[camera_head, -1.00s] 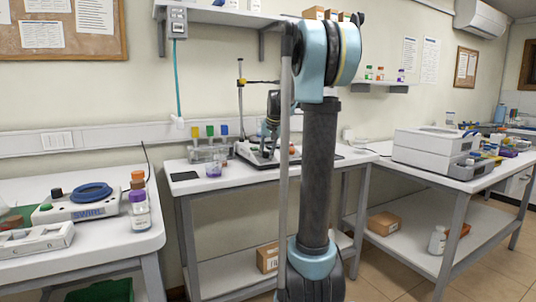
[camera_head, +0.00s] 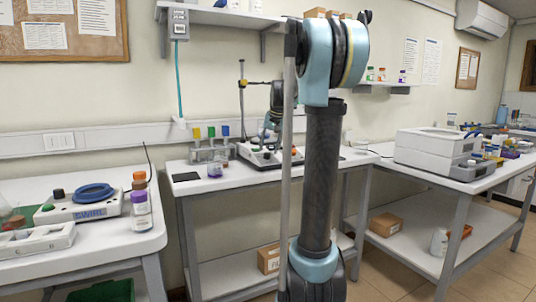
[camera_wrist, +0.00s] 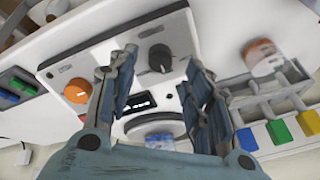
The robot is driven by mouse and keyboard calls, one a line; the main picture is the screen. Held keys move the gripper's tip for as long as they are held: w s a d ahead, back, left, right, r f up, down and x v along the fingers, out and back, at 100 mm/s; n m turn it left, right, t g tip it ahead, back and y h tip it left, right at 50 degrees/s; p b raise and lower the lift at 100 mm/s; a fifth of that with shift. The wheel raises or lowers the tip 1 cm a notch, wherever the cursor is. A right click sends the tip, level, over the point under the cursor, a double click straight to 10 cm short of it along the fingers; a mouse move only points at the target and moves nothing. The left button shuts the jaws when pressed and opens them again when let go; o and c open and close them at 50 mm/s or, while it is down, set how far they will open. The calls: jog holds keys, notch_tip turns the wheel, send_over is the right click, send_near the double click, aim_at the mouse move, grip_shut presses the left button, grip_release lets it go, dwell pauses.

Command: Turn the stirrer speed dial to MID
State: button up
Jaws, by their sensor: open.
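The stirrer (camera_wrist: 105,58), a white-topped unit with a dark edge, fills the middle of the wrist view. Its black speed dial (camera_wrist: 160,58) lies between and beyond my gripper's fingers; the pointer and the MID mark are not readable. An orange knob (camera_wrist: 77,91) is left of the dial, and a small lit display (camera_wrist: 138,103) is below it. My gripper (camera_wrist: 161,66) is open, with one finger to each side of the dial, and shows no clear contact. In the head view the stirrer (camera_head: 254,158) stands on the middle table, with my arm partly in front of it.
A rack with yellow, green and blue pieces (camera_wrist: 278,132) is close on the right of the wrist view, beside an orange-topped container (camera_wrist: 262,57). A thin upright rod (camera_head: 241,95) stands behind the stirrer.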

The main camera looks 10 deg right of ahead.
jog(key=a+v, duration=0.1)
jog(key=v, duration=0.6)
jog(key=shift+d+r, duration=0.4)
jog(key=shift+d, duration=0.15)
jog(key=shift+s, duration=0.2)
jog(key=s+f+n+g, duration=0.1)
jog(key=s+f, duration=1.5)
jog(key=s, duration=0.3)
jog(key=s+f+n+g+h, duration=0.1)
jog(key=s+f+n, duration=0.1)
jog(key=s+f, duration=1.5)
jog(key=s, duration=0.3)
jog(key=shift+s+a+g, duration=0.2)
jog(key=shift+a+g, duration=0.1)
jog(key=shift+a, duration=0.05)
jog(key=shift+w+f, duration=0.2)
jog(key=shift+w, duration=0.25)
